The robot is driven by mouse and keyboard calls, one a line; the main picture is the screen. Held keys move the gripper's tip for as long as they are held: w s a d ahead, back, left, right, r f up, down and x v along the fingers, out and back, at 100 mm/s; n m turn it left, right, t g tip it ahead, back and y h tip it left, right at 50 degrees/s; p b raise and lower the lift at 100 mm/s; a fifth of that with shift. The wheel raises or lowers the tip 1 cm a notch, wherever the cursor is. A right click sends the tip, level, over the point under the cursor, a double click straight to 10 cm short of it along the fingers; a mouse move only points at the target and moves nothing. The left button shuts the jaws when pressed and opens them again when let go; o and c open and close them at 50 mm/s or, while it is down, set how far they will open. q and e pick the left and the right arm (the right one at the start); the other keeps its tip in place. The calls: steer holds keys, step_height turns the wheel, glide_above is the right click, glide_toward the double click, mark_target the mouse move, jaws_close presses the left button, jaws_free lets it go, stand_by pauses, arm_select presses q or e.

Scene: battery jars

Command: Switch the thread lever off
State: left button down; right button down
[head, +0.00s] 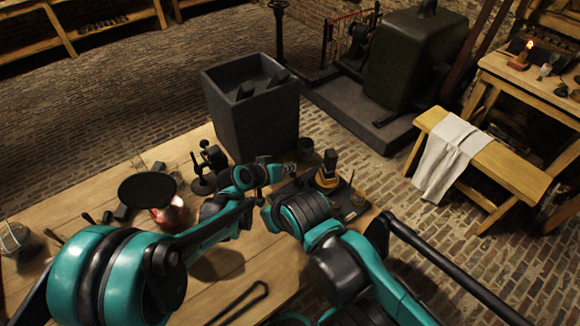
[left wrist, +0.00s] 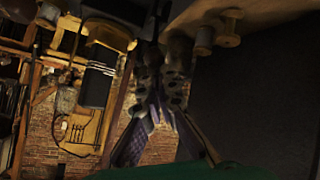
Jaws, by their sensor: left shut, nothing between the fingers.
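My left gripper (head: 288,169) reaches over the far part of the wooden bench, next to a small machine with a yellowish part on a dark base (head: 327,173). In the left wrist view its fingers (left wrist: 163,85) are together, with nothing held between them. Two spool-like pieces (left wrist: 230,28) show just beyond the fingers there, under a pale surface. I cannot make out the thread lever for certain in either view; it is too small, dark or hidden. My right arm comes in from the lower right, and its gripper does not show.
A tall grey bin (head: 250,112) stands behind the bench (head: 165,155). A black stand (head: 207,165), a round black disc (head: 147,189) and a glowing red object (head: 174,215) are near the left arm. A dark cup (head: 305,147) is beyond the gripper.

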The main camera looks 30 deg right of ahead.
arm_select(q)
steer(key=shift+d, duration=0.1)
steer(key=shift+w+d, duration=0.1)
steer(key=shift+d, duration=0.6)
steer(key=shift+r, duration=0.1)
